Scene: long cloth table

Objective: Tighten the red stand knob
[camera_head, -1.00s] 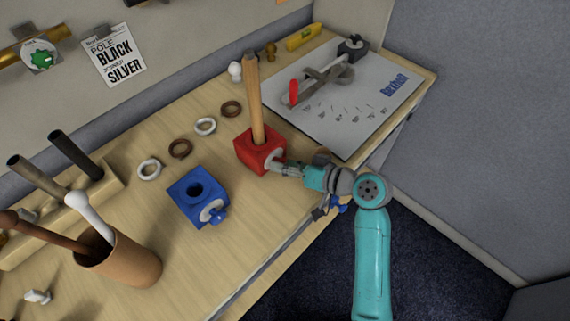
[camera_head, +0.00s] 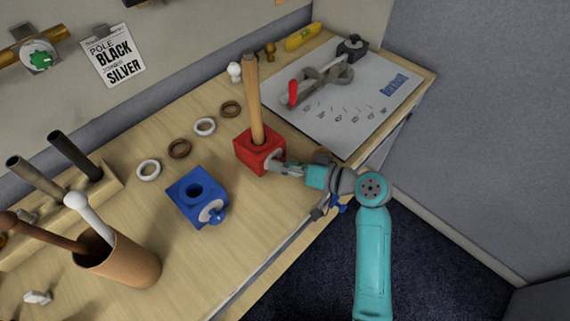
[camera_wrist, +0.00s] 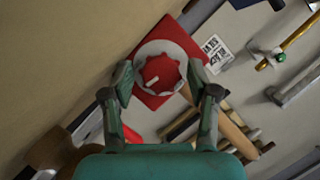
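The red stand (camera_head: 250,155) is a red block on the table with a light wooden pole (camera_head: 252,98) upright in it. In the wrist view, the red knob (camera_wrist: 161,74) with a white pointer mark sits on a pale round collar (camera_wrist: 145,54) on the stand's side. My gripper (camera_head: 283,168) is at that side of the stand. In the wrist view, the fingers of my gripper (camera_wrist: 161,82) straddle the knob, one on each side. A small gap shows between each finger and the knob. In the head view, the gripper hides the knob.
A blue stand (camera_head: 190,190) with a blue knob is to the left. Several rings lie behind it. A brown cup (camera_head: 125,262) holds sticks at the left front. A white board (camera_head: 345,120) with a metal clamp lies at the right. The table's front edge is under my arm.

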